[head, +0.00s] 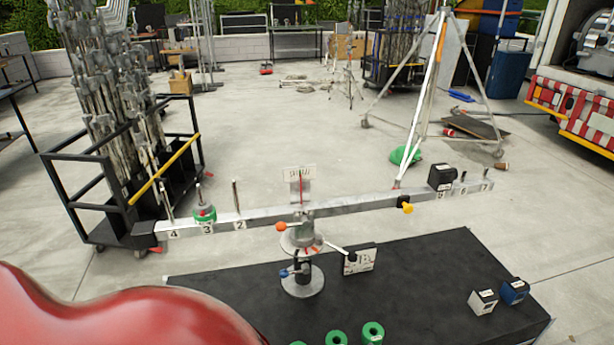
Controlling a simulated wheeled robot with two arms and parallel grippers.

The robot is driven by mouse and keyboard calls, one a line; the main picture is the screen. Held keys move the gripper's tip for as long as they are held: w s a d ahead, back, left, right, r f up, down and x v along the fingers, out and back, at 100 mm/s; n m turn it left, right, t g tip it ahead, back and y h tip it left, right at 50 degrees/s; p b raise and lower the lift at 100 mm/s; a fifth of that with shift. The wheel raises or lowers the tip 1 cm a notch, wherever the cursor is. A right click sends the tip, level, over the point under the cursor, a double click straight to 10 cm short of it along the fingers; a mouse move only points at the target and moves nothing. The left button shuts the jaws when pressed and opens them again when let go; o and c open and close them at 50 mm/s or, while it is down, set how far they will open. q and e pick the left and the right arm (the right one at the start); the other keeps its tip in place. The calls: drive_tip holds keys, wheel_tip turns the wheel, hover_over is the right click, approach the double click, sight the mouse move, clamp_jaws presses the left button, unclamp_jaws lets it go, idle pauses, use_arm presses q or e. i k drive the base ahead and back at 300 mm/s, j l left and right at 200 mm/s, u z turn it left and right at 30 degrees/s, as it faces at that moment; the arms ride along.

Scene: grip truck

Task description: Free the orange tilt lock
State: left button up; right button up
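The orange tilt lock (281,227) is a round orange knob on the left side of the central pivot head (302,235), under a long silver beam (340,204). Nothing touches the knob. The beam slopes a little, its right end higher than its left. Below the knob, a blue-tipped lever (286,272) points left and a black-tipped lever (350,257) points right on the same stand. Whether the lock is tight or loose cannot be told. Neither of my grippers is in view.
The stand's round base (303,284) is on a black table (420,282). Green rings (372,332), a white block (483,301) and a blue block (515,291) are near its front. The beam carries a green weight (205,214) and a black box (441,176). A red rounded surface covers the lower left.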

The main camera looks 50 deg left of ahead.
sight(304, 221)
drive_tip(key=u, duration=1.35)
